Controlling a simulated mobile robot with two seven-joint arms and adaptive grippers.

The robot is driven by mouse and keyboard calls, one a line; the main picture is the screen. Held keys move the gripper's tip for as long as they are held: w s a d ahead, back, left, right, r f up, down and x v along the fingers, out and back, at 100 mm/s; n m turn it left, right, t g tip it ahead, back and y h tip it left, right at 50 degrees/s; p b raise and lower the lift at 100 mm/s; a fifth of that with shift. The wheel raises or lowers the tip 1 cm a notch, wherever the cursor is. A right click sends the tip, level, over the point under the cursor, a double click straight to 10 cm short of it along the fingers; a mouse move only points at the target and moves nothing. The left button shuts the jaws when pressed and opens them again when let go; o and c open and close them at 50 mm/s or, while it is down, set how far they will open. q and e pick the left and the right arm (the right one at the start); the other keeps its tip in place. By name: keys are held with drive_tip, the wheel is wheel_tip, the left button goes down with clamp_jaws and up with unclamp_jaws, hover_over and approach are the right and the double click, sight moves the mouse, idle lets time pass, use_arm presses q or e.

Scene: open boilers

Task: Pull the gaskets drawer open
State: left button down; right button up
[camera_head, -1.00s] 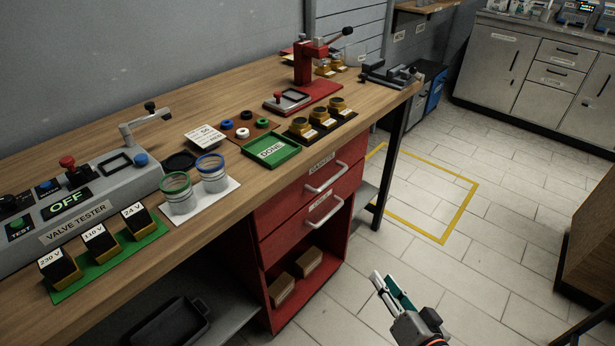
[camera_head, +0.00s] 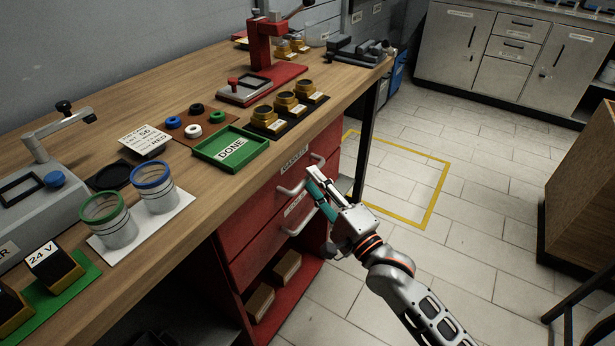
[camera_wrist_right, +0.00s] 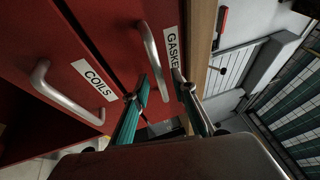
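The gaskets drawer (camera_head: 262,200) is the upper red drawer under the workbench, with its label just below the bench top. Its front looks level with the coils drawer below, so it appears closed. Its metal handle (camera_wrist_right: 154,60) shows in the right wrist view. My right gripper (camera_head: 316,180) is in front of the drawers at handle height. In the wrist view its two teal fingers (camera_wrist_right: 162,82) are apart, with the lower part of the gaskets handle between their tips. I cannot tell if they touch it. My left gripper is not in view.
The coils drawer (camera_wrist_right: 60,60) with its own handle (camera_wrist_right: 62,95) sits directly below. An open shelf with boxes (camera_head: 286,267) is under that. The bench top (camera_head: 205,205) overhangs close above, carrying a green DONE tray (camera_head: 207,160).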

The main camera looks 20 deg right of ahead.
drive_tip(key=shift+x, duration=0.9)
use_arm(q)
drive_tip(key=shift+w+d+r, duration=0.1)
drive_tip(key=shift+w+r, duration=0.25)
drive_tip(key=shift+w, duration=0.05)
use_arm(e)
drive_tip(key=shift+w, duration=0.25)
clamp_jaws()
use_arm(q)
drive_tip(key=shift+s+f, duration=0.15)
